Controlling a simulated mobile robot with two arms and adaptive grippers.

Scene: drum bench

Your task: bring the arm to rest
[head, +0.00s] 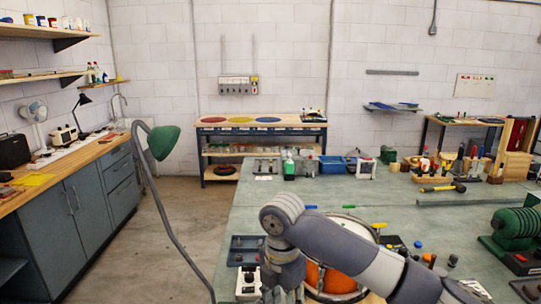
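My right arm (345,245) comes in from the lower right and bends at a rounded grey joint. From that joint it points down to the bottom edge of the head view, over the near part of the green-grey bench (285,192). Its gripper is cut off by the frame or hidden, so I cannot see its fingers or anything in them. My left arm and gripper are not in view. Behind and below the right arm is a drum with an orange shell (337,281), partly hidden by the arm.
Dark trays and a small device (247,281) lie left of the drum. A green machine (515,228) stands at the right. A hammer (443,187) and racked tools (447,160) are farther back. A green lamp (163,141) rises at the bench's left. Bare benchtop shows around (265,205).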

